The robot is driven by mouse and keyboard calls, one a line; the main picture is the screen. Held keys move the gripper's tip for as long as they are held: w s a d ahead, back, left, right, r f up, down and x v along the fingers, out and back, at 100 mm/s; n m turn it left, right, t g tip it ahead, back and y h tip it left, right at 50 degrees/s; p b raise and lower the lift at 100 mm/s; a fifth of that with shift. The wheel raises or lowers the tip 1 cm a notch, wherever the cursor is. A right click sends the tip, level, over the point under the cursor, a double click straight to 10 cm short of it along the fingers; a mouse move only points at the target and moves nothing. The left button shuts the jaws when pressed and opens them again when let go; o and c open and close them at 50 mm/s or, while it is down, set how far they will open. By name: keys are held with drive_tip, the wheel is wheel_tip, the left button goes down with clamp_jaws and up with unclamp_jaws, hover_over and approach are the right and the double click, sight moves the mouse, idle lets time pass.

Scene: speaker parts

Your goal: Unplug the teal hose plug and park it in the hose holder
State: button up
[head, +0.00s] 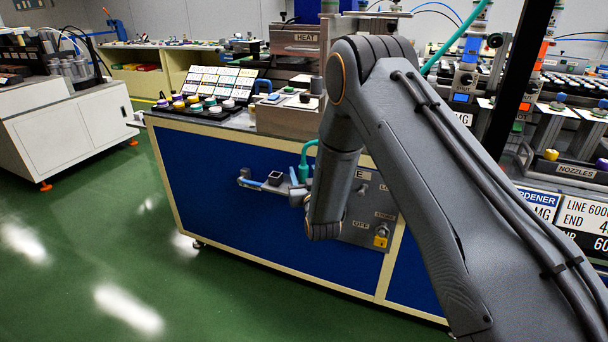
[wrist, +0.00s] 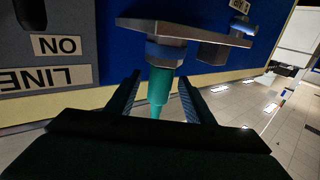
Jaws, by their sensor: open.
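The teal hose plug (wrist: 161,88) sits in a grey-blue collar (wrist: 166,52) under a flat metal bracket (wrist: 185,31) in the wrist view, which appears upside down. My gripper (wrist: 160,80) is open, with one finger on each side of the plug. Narrow gaps show between plug and fingers.
The bracket is fixed to the blue cabinet front (head: 205,175). Coloured knobs (head: 210,103) stand on the cabinet top. Green floor (head: 95,240) is clear at the left.

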drive_tip(key=shift+w, duration=0.25)
drive_tip(key=shift+a, duration=0.1)
drive_tip(key=c, duration=1.2)
drive_tip(key=shift+o, duration=0.2)
drive_tip(key=shift+r, duration=0.1)
wheel_tip(320, 180, up, 10)
drive_tip(key=shift+f, duration=0.1)
drive_tip(key=shift+r, duration=0.2)
drive_tip(key=shift+r+p, duration=1.2)
drive_tip(key=shift+r, duration=1.4)
